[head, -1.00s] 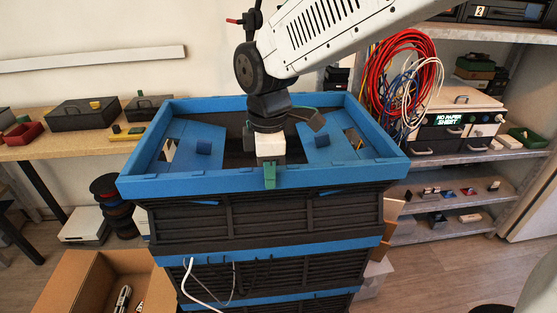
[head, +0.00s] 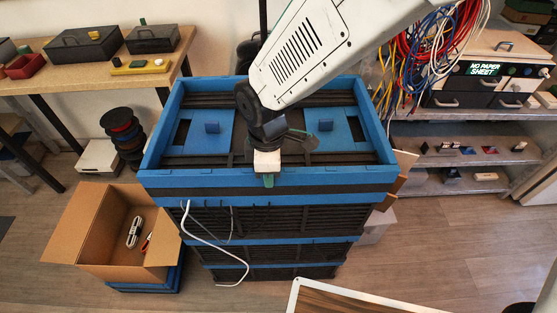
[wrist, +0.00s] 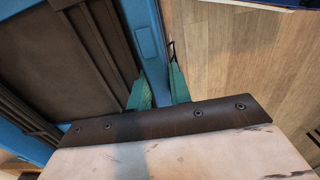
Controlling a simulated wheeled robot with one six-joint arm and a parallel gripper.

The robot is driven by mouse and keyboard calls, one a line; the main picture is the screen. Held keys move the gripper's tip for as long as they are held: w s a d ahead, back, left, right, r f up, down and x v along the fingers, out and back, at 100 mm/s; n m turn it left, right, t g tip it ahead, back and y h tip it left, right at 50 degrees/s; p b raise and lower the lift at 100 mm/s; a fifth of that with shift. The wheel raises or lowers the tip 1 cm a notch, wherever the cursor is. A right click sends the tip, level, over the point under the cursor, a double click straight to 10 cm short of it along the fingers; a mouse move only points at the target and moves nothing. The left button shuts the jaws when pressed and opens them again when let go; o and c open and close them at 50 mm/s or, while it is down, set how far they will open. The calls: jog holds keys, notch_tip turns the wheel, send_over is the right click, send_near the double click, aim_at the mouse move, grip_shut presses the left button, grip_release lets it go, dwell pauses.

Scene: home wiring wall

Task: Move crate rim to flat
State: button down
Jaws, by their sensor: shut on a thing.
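The crate rim (head: 345,178) is a blue rectangular frame at the top of a stack of dark and blue crates in the head view. It looks about level, with only a thin dark band between it and the blue band (head: 330,198) below. Inside it lie blue panels with small blocks. My gripper (head: 268,179) is at the middle of the front edge, its green fingers straddling that edge. In the wrist view the fingers of my gripper (wrist: 159,92) close around the blue rim (wrist: 150,40). Whether the rim rests fully down is hard to tell.
An open cardboard box (head: 95,235) with tools stands on the left. A white cable (head: 215,250) hangs down the stack's front. A wooden workbench (head: 75,90) is at left. Shelves (head: 455,140) with hanging cables stand at right. A white-edged board (head: 350,300) lies at the bottom.

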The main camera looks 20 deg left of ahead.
jog(key=shift+d+f, duration=0.1)
jog(key=shift+f, duration=0.1)
jog(key=c, duration=1.3)
grip_release()
notch_tip(320, 180, up, 8)
jog(key=shift+f, duration=0.1)
